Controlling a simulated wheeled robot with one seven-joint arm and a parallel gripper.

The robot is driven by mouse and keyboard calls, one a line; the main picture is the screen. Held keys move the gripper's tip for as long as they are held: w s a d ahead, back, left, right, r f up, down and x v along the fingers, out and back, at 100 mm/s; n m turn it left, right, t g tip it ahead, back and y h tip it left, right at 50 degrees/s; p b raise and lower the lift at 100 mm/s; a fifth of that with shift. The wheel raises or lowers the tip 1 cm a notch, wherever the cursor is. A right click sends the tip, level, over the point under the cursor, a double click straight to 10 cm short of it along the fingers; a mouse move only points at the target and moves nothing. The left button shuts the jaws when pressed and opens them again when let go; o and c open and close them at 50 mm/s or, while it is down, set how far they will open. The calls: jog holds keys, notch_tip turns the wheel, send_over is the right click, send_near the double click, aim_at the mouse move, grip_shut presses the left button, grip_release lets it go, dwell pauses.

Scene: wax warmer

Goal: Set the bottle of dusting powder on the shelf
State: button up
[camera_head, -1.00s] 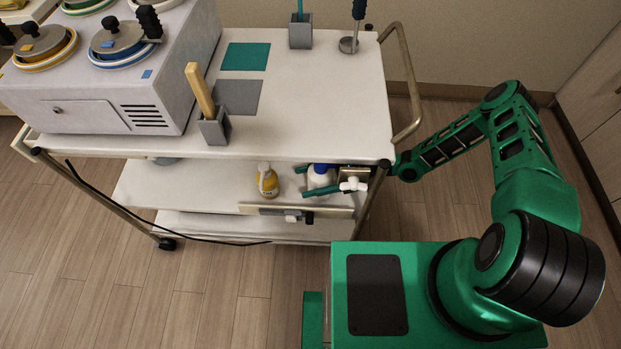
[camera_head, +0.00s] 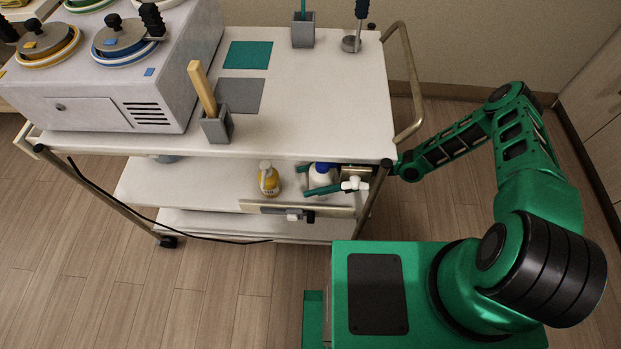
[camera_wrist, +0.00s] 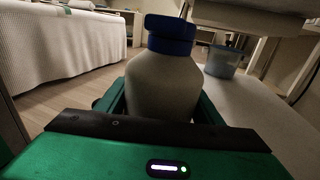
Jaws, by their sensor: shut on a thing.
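The bottle of dusting powder (camera_wrist: 165,80) is white with a blue cap and stands upright between my gripper's fingers in the wrist view. In the head view the bottle (camera_head: 322,174) is at the right end of the cart's middle shelf (camera_head: 200,187), partly hidden by the cart top and my gripper. My gripper (camera_head: 314,180) has green fingers and is shut on the bottle. In the wrist view the shelf surface (camera_wrist: 245,110) lies to the right of the bottle. I cannot tell whether the bottle's base touches the shelf.
The cart top (camera_head: 320,100) overhangs close above. A rail with small knobs (camera_head: 295,209) runs along the shelf's front edge. The shelf's left part is clear.

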jog(key=shift+f, duration=0.5)
dwell(0.6)
jog(key=o, duration=1.4)
jog(key=shift+d, duration=0.15)
jog(key=shift+v, duration=3.85)
jog(key=v, duration=1)
jog(key=shift+w+d, duration=0.15)
jog(key=shift+d, duration=0.3)
